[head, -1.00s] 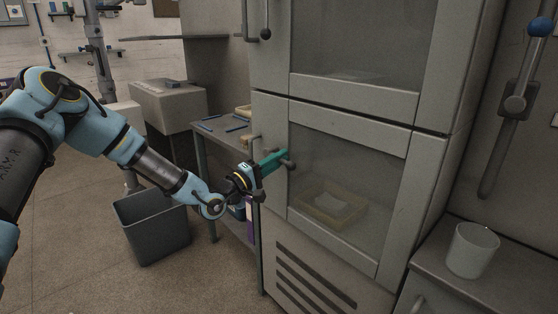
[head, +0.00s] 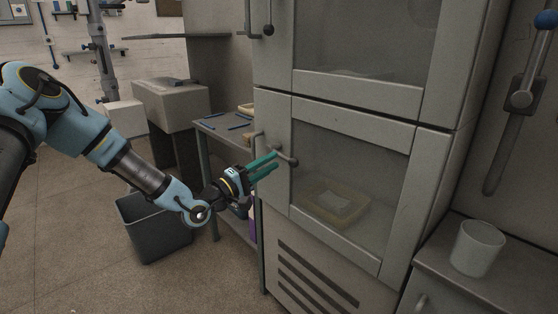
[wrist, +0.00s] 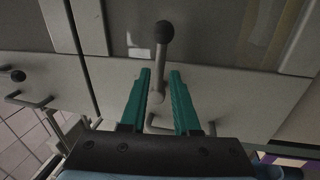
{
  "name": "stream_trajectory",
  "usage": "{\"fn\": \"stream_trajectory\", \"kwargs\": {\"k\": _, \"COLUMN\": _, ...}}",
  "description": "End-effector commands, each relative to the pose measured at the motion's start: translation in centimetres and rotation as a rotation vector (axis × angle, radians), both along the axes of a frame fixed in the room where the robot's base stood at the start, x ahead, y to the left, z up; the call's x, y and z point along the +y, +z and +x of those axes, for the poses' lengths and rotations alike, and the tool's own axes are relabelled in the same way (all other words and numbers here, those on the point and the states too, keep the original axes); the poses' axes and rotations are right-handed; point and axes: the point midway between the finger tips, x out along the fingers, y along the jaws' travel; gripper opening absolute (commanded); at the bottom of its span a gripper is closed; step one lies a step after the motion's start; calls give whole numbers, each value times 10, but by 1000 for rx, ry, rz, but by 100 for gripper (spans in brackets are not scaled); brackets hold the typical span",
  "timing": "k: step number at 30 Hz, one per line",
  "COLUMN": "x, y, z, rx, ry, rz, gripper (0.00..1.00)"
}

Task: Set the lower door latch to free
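The lower door latch (head: 283,157) is a grey lever with a dark round knob on the left part of the lower cabinet door (head: 276,190). Its lever lies roughly sideways, with the knob to the right. In the wrist view the latch (wrist: 162,62) runs up from its pivot, its knob beyond my fingertips. My gripper (head: 276,164) has teal fingers, spread and empty, in front of the latch. In the wrist view my gripper (wrist: 160,73) has one finger on each side of the lever's pivot end, with gaps visible. Their depth to the lever is hard to tell.
The upper door latch (head: 266,30) hangs downward above. A grey handle (head: 257,145) stands left of the lower latch. A tray (head: 335,203) shows behind the lower glass. A side table (head: 213,124) and bin (head: 157,228) stand left, a white cup (head: 477,248) right.

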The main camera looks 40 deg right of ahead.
Motion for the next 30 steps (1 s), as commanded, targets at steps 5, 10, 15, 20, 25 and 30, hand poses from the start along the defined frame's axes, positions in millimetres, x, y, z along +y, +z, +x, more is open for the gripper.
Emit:
{"fn": "stream_trajectory", "kwargs": {"k": 5, "x": 35, "y": -8, "z": 3, "rx": 0, "ry": 2, "rz": 0, "gripper": 30}}
{"fn": "stream_trajectory", "kwargs": {"k": 10, "x": 54, "y": -11, "z": 4, "rx": -1, "ry": 1, "rz": -2, "gripper": 30}}
{"fn": "stream_trajectory", "kwargs": {"k": 15, "x": 61, "y": -12, "z": 4, "rx": -1, "ry": -1, "rz": -2, "gripper": 30}}
{"fn": "stream_trajectory", "kwargs": {"k": 20, "x": 61, "y": -11, "z": 4, "rx": -1, "ry": -1, "rz": -2, "gripper": 30}}
{"fn": "stream_trajectory", "kwargs": {"k": 25, "x": 61, "y": -11, "z": 4, "rx": -1, "ry": -1, "rz": -2, "gripper": 30}}
{"fn": "stream_trajectory", "kwargs": {"k": 30, "x": 61, "y": -12, "z": 4, "rx": -2, "ry": 0, "rz": -1, "gripper": 30}}
